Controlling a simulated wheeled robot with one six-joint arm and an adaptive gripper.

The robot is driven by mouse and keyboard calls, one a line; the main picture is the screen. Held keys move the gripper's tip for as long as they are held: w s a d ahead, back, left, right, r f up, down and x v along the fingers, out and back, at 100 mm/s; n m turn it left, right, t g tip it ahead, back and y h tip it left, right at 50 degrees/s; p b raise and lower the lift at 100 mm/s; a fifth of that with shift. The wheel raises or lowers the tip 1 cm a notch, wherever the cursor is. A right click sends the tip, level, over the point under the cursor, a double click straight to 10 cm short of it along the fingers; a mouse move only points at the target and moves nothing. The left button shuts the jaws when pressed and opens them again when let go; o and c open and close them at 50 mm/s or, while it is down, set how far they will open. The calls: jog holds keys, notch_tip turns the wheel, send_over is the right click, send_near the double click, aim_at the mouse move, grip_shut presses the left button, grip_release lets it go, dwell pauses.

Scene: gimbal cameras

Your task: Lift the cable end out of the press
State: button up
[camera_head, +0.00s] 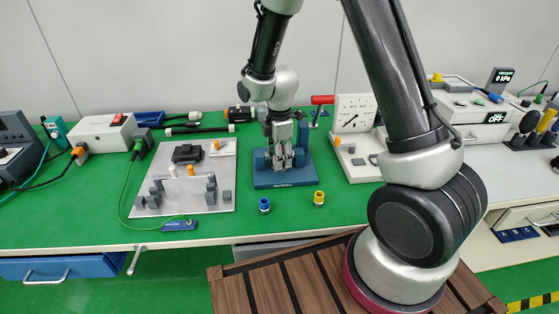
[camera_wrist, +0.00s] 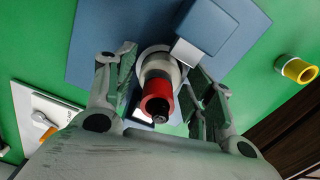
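The press is a blue-based device (camera_head: 268,182) at the middle of the bench, with a red lever handle (camera_head: 322,99) at its upper right. My gripper (camera_head: 285,160) points down over it and hides much of its middle. In the wrist view, a red piece with a black tip (camera_wrist: 157,92), apparently the cable end, stands in a pale round seat above the blue base (camera_wrist: 97,38). My fingers are open on either side of this piece, with gaps visible between it and the pads. A blue block stands close by the right finger.
A blue ring piece (camera_head: 265,205) and a yellow one (camera_head: 319,198) stand in front of the press. A grey fixture plate (camera_head: 160,207) lies to the left. A white gauge panel (camera_head: 354,113) stands close on the right. Green bench top is free in front.

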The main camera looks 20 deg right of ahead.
jog(key=c, duration=0.6)
